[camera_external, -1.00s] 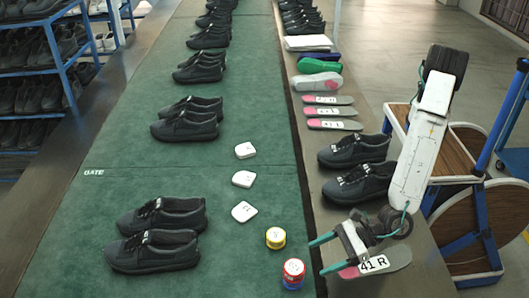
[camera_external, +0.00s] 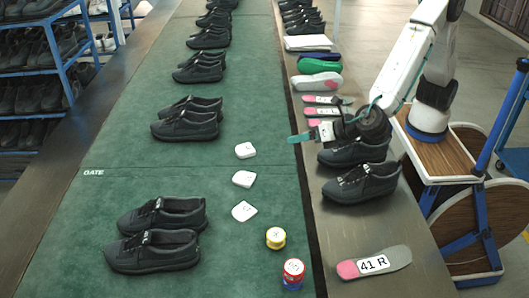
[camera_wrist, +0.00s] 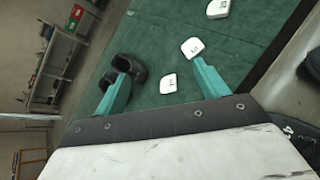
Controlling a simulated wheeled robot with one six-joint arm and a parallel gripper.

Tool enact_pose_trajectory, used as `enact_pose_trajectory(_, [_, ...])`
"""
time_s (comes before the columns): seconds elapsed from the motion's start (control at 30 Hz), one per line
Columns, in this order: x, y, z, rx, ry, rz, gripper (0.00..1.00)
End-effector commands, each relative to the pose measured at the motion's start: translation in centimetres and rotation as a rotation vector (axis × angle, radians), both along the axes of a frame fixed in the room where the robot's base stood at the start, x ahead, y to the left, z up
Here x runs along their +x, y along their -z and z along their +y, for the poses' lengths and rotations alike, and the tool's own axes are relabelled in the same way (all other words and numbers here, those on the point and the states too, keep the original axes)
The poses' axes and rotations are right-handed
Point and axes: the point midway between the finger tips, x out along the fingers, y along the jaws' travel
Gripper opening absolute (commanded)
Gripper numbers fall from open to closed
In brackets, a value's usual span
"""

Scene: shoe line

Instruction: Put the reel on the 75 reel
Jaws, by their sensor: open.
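A yellow reel (camera_external: 275,238) stands on the green belt near its right edge. A red reel (camera_external: 293,268) stands just in front of it, on top of a blue reel (camera_external: 291,285). The print on their tops is too small to read, so I cannot tell which is marked 75. My gripper (camera_external: 318,122) is open and empty, up over the right-hand ledge near the insoles and black shoes, well behind the reels. Its teal fingers show spread apart in the wrist view (camera_wrist: 160,88). No reel shows in the wrist view.
Three white tags (camera_external: 243,179) lie on the belt (camera_external: 100,225). Black shoes (camera_external: 155,250) stand left of the reels. On the right ledge are a pair of shoes (camera_external: 362,183) and the 41 R insole (camera_external: 374,263). The belt around the yellow reel is clear.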

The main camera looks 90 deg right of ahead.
Motion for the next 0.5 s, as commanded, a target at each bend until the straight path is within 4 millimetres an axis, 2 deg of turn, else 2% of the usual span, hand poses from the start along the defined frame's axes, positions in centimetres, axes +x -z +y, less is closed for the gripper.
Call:
enact_pose_trajectory(0.03, [-0.6, -2.3, -4.5, 0.074, 0.122, -0.004, 0.73])
enact_pose_trajectory(0.1, [-2.3, -4.3, -10.2, 0.18, 0.297, -0.002, 0.73])
enact_pose_trajectory(0.2, [-5.8, -6.6, -17.2, 0.332, 0.539, -0.006, 0.73])
enact_pose_trajectory(0.27, [-8.4, -7.6, -20.9, 0.423, 0.68, -0.008, 0.73])
enact_pose_trajectory(0.3, [-10.3, -8.1, -23.1, 0.485, 0.774, -0.01, 0.73])
enact_pose_trajectory(0.37, [-13.4, -8.7, -25.9, 0.58, 0.911, -0.014, 0.73])
enact_pose_trajectory(0.4, [-15.5, -8.9, -27.5, 0.641, 1.002, -0.016, 0.73])
enact_pose_trajectory(0.5, [-21.0, -9.1, -30.5, 0.803, 1.221, -0.023, 0.73])
